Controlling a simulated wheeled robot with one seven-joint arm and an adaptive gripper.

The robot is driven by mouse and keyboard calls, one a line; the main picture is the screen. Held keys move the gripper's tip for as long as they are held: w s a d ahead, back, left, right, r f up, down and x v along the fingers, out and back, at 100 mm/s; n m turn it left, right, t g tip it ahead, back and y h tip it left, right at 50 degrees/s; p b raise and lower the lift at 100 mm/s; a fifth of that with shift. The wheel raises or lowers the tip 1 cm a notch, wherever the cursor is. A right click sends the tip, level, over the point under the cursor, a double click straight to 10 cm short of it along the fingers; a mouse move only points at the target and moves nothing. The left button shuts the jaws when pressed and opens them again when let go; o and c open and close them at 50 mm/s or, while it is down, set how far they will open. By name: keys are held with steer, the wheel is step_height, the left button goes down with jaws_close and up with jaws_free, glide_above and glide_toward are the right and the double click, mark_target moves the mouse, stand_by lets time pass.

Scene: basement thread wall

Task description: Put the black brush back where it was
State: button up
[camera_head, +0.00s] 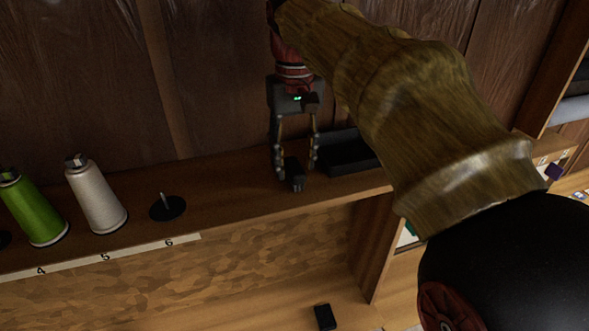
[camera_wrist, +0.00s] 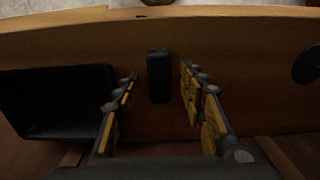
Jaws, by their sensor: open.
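A small black block-like thing (camera_wrist: 160,76), which looks like the black brush, lies on the wooden shelf between my fingertips in the wrist view. In the head view it shows as a dark shape (camera_head: 294,176) at the fingertips, and its details are too dark to make out. My gripper (camera_head: 296,168) points down over the shelf. Its fingers (camera_wrist: 159,72) stand open on either side of the dark thing, with a visible gap on each side. A black open tray (camera_head: 348,157) sits just right of my gripper; it is at the left in the wrist view (camera_wrist: 55,100).
A white spool (camera_head: 96,197) and a green spool (camera_head: 35,208) stand on the shelf (camera_head: 235,195) at left. An empty black spindle base (camera_head: 167,208) is above label 6. Another small black thing (camera_head: 325,317) lies on the lower surface. A wooden wall rises behind.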

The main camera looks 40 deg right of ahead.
mark_target(295, 166)
step_height(295, 166, up, 9)
stand_by(0.3)
stand_by(0.5)
